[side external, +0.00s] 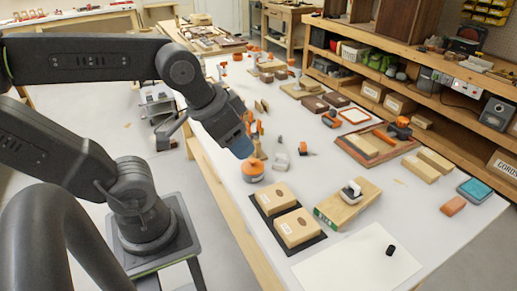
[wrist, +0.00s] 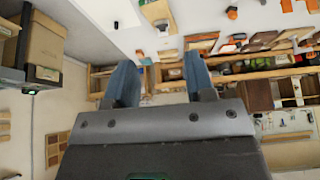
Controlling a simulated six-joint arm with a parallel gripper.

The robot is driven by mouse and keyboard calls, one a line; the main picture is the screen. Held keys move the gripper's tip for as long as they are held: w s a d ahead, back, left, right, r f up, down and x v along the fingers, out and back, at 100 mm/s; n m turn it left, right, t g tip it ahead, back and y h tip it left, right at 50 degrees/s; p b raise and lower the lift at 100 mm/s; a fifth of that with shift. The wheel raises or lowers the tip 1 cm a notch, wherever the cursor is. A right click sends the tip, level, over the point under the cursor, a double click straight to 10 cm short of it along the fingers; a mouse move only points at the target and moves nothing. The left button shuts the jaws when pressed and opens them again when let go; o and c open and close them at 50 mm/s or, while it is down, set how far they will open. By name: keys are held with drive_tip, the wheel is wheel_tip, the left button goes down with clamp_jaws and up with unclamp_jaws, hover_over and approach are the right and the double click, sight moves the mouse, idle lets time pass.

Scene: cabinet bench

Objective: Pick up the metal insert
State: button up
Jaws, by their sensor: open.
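My gripper (side external: 238,143) has blue fingers and hangs over the left edge of the white table, above an orange round tool (side external: 252,172). In the wrist view my gripper (wrist: 160,78) is open, with nothing between its fingers. I cannot tell for certain which thing is the metal insert. A small silver-and-dark piece (side external: 351,191) sits on a long wooden block (side external: 345,206) right of the gripper. A small black cylinder (side external: 390,250) lies on a white sheet (side external: 357,262) at the front. Both are apart from the gripper.
Two wooden blocks (side external: 296,228) lie on a dark tray (side external: 262,211) near the table's left edge. Orange clamps, a framed board (side external: 377,146) and a teal-topped box (side external: 474,190) stand further back and right. Shelves (side external: 440,90) line the right side. The front sheet is mostly clear.

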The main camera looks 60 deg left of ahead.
drive_tip(key=shift+w, duration=0.1)
drive_tip(key=w+a+r+n+g+y, duration=0.15)
drive_tip(key=w+a+n, duration=0.35)
drive_tip(key=w, duration=0.6)
drive_tip(key=n+g+y, duration=0.3)
drive_tip(key=n+g, duration=0.1)
drive_tip(key=n, duration=0.9)
hover_over(281, 136)
drive_tip(key=d, duration=0.3)
drive_tip(key=f, duration=2.7)
drive_tip(key=shift+a, duration=0.25)
drive_tip(key=shift+x, duration=2.95)
drive_tip(key=shift+a+r, duration=0.1)
drive_tip(key=shift+c, duration=0.3)
